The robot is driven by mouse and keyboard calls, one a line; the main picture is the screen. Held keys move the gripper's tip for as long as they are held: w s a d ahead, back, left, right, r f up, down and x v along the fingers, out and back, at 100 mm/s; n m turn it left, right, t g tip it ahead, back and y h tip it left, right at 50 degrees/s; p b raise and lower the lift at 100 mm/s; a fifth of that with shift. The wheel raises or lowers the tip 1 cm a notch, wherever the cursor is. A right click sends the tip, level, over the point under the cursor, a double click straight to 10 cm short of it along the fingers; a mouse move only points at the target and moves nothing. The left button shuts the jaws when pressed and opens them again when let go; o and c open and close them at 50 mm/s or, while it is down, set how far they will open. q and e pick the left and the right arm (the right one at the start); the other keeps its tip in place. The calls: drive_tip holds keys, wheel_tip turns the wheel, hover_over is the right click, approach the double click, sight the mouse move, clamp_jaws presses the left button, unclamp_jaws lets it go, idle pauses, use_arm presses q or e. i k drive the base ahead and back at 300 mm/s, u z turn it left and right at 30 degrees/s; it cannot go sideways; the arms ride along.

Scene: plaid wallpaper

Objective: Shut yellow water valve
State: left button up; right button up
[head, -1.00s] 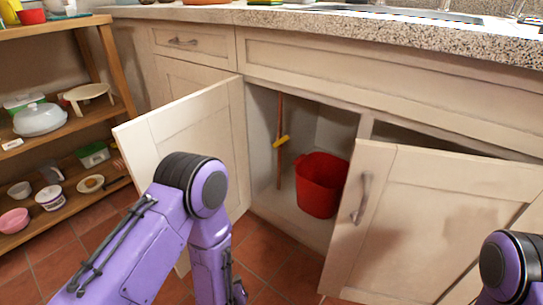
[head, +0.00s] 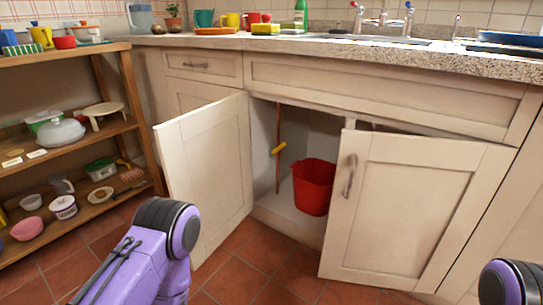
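The yellow water valve (head: 279,147) is a small yellow handle on a thin vertical copper-coloured pipe (head: 277,172) inside the open sink cabinet. The handle sits tilted across the pipe, its right end higher. My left arm (head: 150,255) shows at the lower left, in front of the left cabinet door, and its gripper is out of the picture. A part of my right arm (head: 510,282) shows at the lower right corner, and its gripper is also out of the picture.
A red bucket (head: 313,187) stands in the cabinet right of the pipe. The left door (head: 208,175) and right door (head: 415,210) stand open. A wooden shelf (head: 150,150) with dishes is at the left. The counter (head: 400,52) overhangs the cabinet. Tiled floor lies in front.

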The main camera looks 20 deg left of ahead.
sight(283, 144)
drive_tip(key=u, duration=0.05)
drive_tip(key=i, duration=0.5)
drive_tip(key=u, duration=0.65)
drive_tip(key=i, duration=0.5)
drive_tip(key=u, duration=0.35)
